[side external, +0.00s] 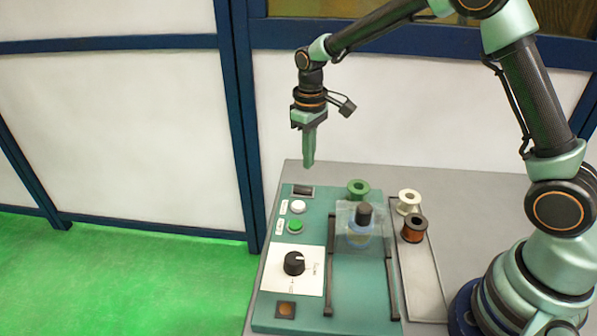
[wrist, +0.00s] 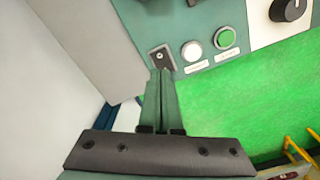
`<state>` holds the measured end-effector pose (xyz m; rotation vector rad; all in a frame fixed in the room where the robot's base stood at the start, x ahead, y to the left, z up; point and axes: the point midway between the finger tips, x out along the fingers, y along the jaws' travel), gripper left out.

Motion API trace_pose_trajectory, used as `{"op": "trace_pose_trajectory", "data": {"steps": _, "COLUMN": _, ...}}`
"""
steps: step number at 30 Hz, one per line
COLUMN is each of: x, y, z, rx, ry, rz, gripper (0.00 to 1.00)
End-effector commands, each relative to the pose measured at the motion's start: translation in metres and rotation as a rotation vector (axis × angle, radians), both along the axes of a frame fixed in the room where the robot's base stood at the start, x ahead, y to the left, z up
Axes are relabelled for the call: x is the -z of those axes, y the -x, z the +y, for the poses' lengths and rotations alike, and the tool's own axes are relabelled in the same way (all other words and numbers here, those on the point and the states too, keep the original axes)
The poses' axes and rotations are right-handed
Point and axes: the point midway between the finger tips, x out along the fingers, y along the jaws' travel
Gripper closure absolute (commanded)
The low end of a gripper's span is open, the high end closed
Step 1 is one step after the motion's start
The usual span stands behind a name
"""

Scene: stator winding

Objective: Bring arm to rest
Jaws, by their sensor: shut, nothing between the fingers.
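My gripper (side external: 308,163) is shut and empty. It points down in the air above the back left of the teal machine panel (side external: 308,316) in the side external view. In the wrist view my gripper (wrist: 161,73) shows its two fingers pressed together, with the tips overlapping the view of a small dark switch plate (wrist: 161,56) on the panel. My arm reaches in from the right, bent high over the table, and touches nothing that I can see.
The panel carries a white button (side external: 298,206), a green button (side external: 295,226) and a black knob (side external: 294,263). A clear guard (side external: 350,222) covers a dark-topped part. Green (side external: 358,188), white (side external: 409,201) and copper (side external: 414,229) spools stand behind and right. White wall panels stand behind.

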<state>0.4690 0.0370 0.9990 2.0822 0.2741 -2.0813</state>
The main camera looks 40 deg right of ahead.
Motion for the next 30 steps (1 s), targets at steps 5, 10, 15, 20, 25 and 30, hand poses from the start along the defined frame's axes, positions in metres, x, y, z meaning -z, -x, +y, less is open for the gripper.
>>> {"op": "trace_pose_trajectory", "data": {"steps": 5, "x": -0.003, "y": 0.000, "z": 0.000, "rx": 0.000, "ry": 0.000, "rz": 0.000, "gripper": 1.00}}
{"op": "trace_pose_trajectory", "data": {"steps": 10, "x": -0.003, "y": 0.000, "z": 0.000, "rx": 0.000, "ry": 0.000, "rz": 0.000, "gripper": 1.00}}
{"op": "trace_pose_trajectory", "data": {"steps": 15, "x": -0.019, "y": 0.005, "z": -0.002, "rx": 0.012, "ry": -0.002, "rz": -0.025, "gripper": 1.00}}
{"op": "trace_pose_trajectory", "data": {"steps": 20, "x": -0.058, "y": 0.024, "z": -0.009, "rx": 0.048, "ry": -0.008, "rz": -0.095, "gripper": 1.00}}
{"op": "trace_pose_trajectory", "data": {"steps": 25, "x": -0.097, "y": 0.056, "z": -0.016, "rx": 0.093, "ry": -0.017, "rz": -0.180, "gripper": 1.00}}
{"op": "trace_pose_trajectory", "data": {"steps": 30, "x": -0.124, "y": 0.091, "z": -0.023, "rx": 0.138, "ry": -0.028, "rz": -0.262, "gripper": 1.00}}
